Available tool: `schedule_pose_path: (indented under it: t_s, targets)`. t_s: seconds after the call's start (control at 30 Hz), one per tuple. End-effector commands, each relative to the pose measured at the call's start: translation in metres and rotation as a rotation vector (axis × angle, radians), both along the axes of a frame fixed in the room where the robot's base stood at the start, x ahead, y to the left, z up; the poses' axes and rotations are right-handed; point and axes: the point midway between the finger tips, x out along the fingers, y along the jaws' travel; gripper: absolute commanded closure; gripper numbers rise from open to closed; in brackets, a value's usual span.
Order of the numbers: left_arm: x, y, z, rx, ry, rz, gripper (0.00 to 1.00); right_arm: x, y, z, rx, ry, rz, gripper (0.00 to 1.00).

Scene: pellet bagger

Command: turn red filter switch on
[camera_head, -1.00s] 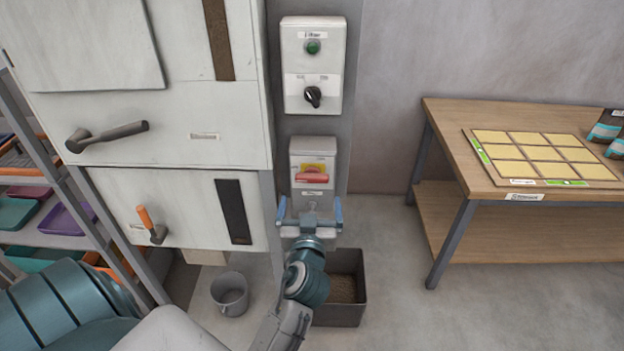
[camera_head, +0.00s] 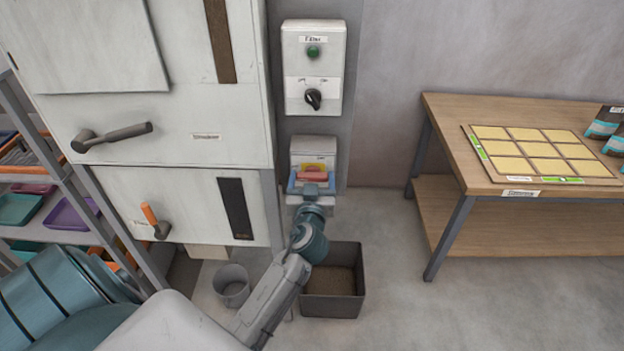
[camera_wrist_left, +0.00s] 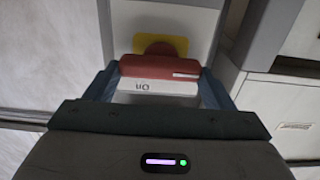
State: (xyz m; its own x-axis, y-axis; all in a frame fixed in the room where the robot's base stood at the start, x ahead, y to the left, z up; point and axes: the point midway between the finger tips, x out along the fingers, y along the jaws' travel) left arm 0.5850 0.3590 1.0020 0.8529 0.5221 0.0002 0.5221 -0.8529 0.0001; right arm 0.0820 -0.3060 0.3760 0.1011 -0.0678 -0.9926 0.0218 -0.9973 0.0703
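The red filter switch (camera_head: 313,173) is a red bar handle on a yellow plate, on the lower grey box (camera_head: 312,145) of the column. Its handle lies level, crosswise. My left gripper (camera_head: 312,182) is in front of it with one blue finger at each end of the handle. In the left wrist view the red handle (camera_wrist_left: 160,67) fills the space between the fingertips, and the fingers appear to touch both its ends. A white label shows below the handle. My right gripper is not in view.
An upper control box (camera_head: 313,67) has a green button and a black knob. A cabinet (camera_head: 190,125) with handles stands to the left. Below are a grey bucket (camera_head: 231,287) and a bin of pellets (camera_head: 333,308). A wooden table (camera_head: 500,200) is on the right.

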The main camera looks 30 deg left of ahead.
Motion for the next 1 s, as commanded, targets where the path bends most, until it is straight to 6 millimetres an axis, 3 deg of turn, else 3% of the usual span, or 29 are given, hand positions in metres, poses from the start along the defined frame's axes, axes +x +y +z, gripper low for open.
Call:
schedule_pose_path:
  t_s: [0.03,0.1,0.53,1.0]
  targets:
    - [-0.0002,-0.0001,-0.0001,0.0,0.0,0.0,0.35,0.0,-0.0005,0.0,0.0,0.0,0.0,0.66]
    - [-0.0002,-0.0001,-0.0001,0.0,0.0,0.0,0.47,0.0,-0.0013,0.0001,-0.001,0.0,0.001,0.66]
    - [0.0002,-0.0007,-0.0007,0.075,0.047,0.0,0.46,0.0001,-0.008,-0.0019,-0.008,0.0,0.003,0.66]
    - [0.0018,-0.0033,-0.001,0.417,0.256,0.001,0.46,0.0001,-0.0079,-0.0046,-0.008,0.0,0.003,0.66]
